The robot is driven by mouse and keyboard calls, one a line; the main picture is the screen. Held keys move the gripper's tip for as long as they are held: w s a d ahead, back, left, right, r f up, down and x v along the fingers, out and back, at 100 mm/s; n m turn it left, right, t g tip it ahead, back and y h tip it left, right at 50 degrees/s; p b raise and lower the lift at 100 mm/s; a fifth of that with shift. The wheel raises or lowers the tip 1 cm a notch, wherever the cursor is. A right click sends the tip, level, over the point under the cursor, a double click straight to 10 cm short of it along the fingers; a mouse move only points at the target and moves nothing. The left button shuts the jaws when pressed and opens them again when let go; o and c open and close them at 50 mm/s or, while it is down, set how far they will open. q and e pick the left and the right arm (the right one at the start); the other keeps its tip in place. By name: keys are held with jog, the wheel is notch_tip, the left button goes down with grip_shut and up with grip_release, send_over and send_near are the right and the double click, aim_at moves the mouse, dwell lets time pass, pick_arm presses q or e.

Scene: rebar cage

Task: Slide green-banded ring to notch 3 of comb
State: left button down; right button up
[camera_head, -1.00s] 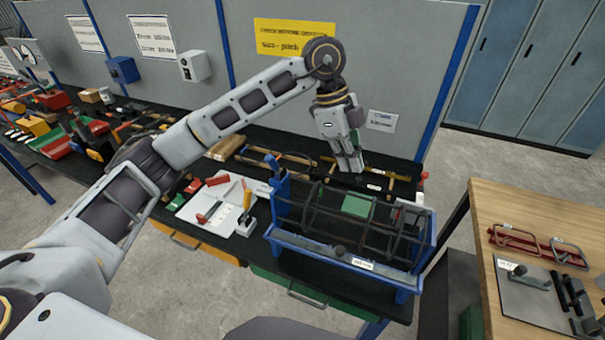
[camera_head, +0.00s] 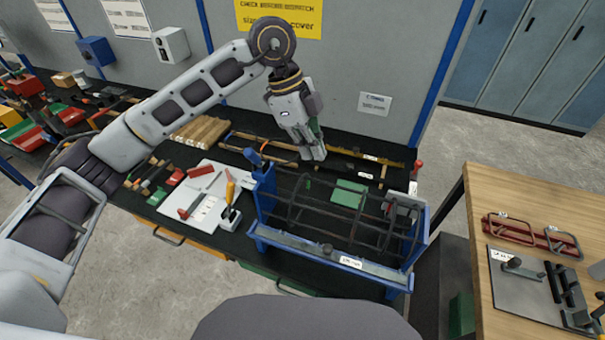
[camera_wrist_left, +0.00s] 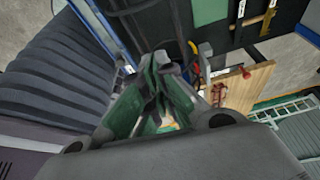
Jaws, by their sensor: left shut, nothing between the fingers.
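The rebar cage (camera_head: 375,232) of dark rods and rings lies in a blue stand (camera_head: 262,207) on the black bench. A small green patch (camera_head: 307,183) shows near its left rings; I cannot tell whether it is the ring's green band. The comb and its notches are too small to make out. My left gripper (camera_head: 314,154) points down behind and above the cage's back side, shut and empty, apart from the rods. In the left wrist view its green-sided fingers (camera_wrist_left: 163,75) are together. My right gripper is out of view.
A green sheet (camera_head: 349,194) shows through the cage. A white board (camera_head: 205,205) with tools lies left of the stand. Wooden strips and a long yellow level lie along the bench back. A wooden table (camera_head: 520,200) with red clamps stands right, across a gap.

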pick_arm(q)
jog(key=shift+n, duration=0.3)
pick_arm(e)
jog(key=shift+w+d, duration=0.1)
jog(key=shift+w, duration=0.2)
pick_arm(q)
jog(key=shift+r, duration=0.1)
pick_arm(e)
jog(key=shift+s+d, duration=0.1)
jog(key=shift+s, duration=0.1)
pick_arm(q)
notch_tip(320, 180, down, 10)
jog(key=p, duration=0.3)
jog(key=shift+a, duration=0.25)
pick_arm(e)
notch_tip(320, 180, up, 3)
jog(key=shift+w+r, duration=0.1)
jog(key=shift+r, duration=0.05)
pick_arm(q)
jog(key=shift+w+a, duration=0.1)
jog(key=shift+a, duration=0.05)
